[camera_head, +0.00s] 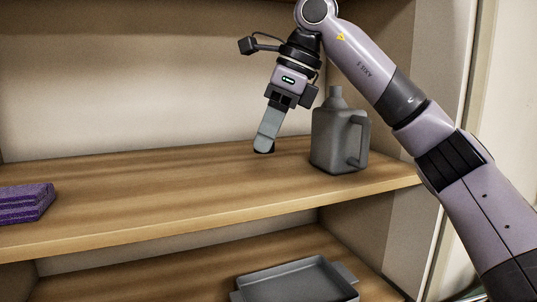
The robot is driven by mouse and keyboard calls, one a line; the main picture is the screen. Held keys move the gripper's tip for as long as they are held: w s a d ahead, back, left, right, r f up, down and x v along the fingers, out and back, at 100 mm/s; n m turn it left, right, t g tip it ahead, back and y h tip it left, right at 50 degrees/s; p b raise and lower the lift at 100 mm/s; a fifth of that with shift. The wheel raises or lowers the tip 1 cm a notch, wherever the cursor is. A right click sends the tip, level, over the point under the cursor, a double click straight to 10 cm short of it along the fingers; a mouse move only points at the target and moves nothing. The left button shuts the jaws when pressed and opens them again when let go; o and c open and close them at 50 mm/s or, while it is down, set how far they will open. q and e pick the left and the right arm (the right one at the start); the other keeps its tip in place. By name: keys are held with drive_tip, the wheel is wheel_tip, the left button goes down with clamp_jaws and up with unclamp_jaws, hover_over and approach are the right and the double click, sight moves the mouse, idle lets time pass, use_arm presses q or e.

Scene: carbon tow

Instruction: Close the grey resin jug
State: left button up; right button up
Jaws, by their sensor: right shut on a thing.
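The grey resin jug (337,135) stands upright on the upper shelf, right of centre, with its handle to the right and a narrow neck on top. I cannot clearly tell from here whether the neck is open. My right gripper (265,146) points down just left of the jug, apart from it, with its fingertips low over the shelf. It is shut on a small dark piece, perhaps the jug's cap, mostly hidden by the fingers. My left gripper is not in view.
The wooden upper shelf (170,190) is clear between a purple folded stack (25,203) at the far left and my right gripper. A grey tray (290,281) with side handles is on the shelf below. The cabinet's right side wall is close behind the jug.

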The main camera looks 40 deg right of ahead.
drive_tip(key=shift+r+p, duration=0.4)
drive_tip(key=shift+r, duration=1.55)
drive_tip(key=shift+s, duration=0.1)
